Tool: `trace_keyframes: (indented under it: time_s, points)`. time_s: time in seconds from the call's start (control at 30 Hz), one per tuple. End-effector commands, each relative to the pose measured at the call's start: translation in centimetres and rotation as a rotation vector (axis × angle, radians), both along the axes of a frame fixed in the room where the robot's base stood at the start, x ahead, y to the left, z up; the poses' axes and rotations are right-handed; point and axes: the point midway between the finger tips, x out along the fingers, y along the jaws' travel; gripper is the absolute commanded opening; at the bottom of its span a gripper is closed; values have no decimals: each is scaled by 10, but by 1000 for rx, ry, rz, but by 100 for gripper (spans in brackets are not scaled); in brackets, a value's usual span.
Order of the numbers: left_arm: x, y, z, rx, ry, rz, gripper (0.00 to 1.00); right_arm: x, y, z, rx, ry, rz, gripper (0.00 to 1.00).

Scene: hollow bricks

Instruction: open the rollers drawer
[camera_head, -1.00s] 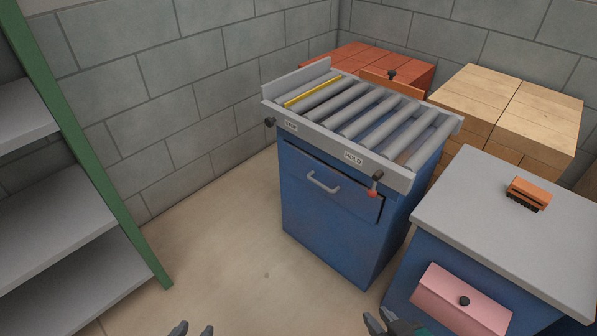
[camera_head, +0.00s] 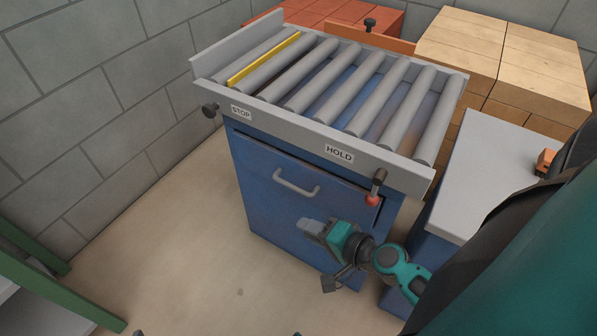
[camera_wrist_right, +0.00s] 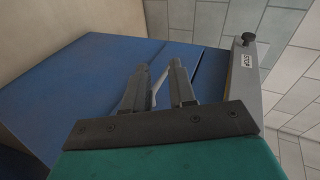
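The blue drawer (camera_head: 270,180) is the front of the roller-topped cabinet and sits closed, with a dark gap along its top edge. Its light-grey bar handle (camera_head: 297,184) is in clear view in the head view. My right gripper (camera_head: 308,227) is just below and in front of the handle, its fingers pointing at the drawer front. In the right wrist view its two fingers (camera_wrist_right: 160,72) are apart, and the pale handle (camera_wrist_right: 160,88) shows between them; contact cannot be made out. Of my left gripper, at most small dark tips show at the bottom edge of the head view.
A dark knob (camera_head: 210,110) sits by the STOP label. A grey-topped cabinet (camera_head: 480,170) stands close on the right, a green-framed shelf (camera_head: 60,285) at lower left. Floor left is clear.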

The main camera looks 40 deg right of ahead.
Motion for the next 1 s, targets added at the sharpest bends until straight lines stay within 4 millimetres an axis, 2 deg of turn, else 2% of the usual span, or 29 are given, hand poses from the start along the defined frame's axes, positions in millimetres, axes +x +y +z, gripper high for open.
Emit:
trace_keyframes:
  time_s: [0.03, 0.1, 0.3, 0.4, 0.57, 0.67, 1.0]
  points:
    - [1, -2, -20, -3, 1, -4, 43, 3, -10, -19, 103, -4, -63, 25]
    - [2, -6, -29, -9, -1, -10, 43, 6, -24, -26, 249, -16, -148, 25]
    - [6, -10, -44, -17, -7, -20, 43, 13, -60, -36, 570, -63, -331, 25]
    - [8, -11, -47, -18, -6, -22, 43, 14, -70, -37, 661, -81, -380, 25]
    - [8, -12, -47, -20, -7, -24, 43, 19, -77, -37, 720, -95, -410, 25]
    - [8, -12, -45, -21, -12, -24, 43, 30, -76, -38, 721, -96, -408, 25]
    - [8, -13, -52, -23, -7, -27, 43, 98, -72, -54, 717, -96, -408, 25]
